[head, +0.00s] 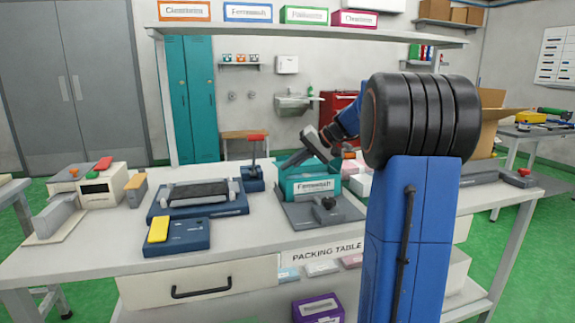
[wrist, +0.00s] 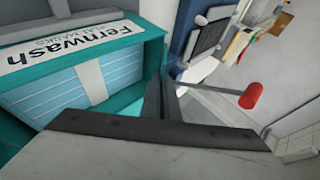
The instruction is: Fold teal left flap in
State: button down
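The teal Fernwash carton (head: 312,187) sits on a grey fixture on the packing table, and it shows large at left in the wrist view (wrist: 20,150). It is open, with pale blue packs (wrist: 75,95) inside. A teal strip (wrist: 153,58) runs along its side toward the red-knobbed lever; I cannot tell whether this is the left flap or the wall. My gripper (head: 287,163) is low over the carton's left side. Its dark fingers (wrist: 164,88) are close together, look shut, and lie beside that teal edge. No object shows between them; contact with the flap is unclear.
A red-knobbed lever (wrist: 252,95) stands just left of the carton in the head view. A blue tray fixture (head: 160,211) and a blue box with a yellow pad (head: 190,240) lie further left. A black knob (head: 326,206) is at the fixture's front.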

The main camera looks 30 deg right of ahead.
jog(key=shift+s+d+f+m+t+y, duration=0.1)
jog(key=shift+d+f+m+t+y, duration=0.1)
jog(key=shift+y, duration=0.3)
jog(key=shift+d+f+m+t+y, duration=0.1)
jog(key=shift+f+t+y, duration=0.1)
jog(key=shift+y, duration=0.3)
jog(key=c, duration=2)
grip_release()
notch_tip(320, 180, up, 10)
jog(key=shift+r, duration=0.1)
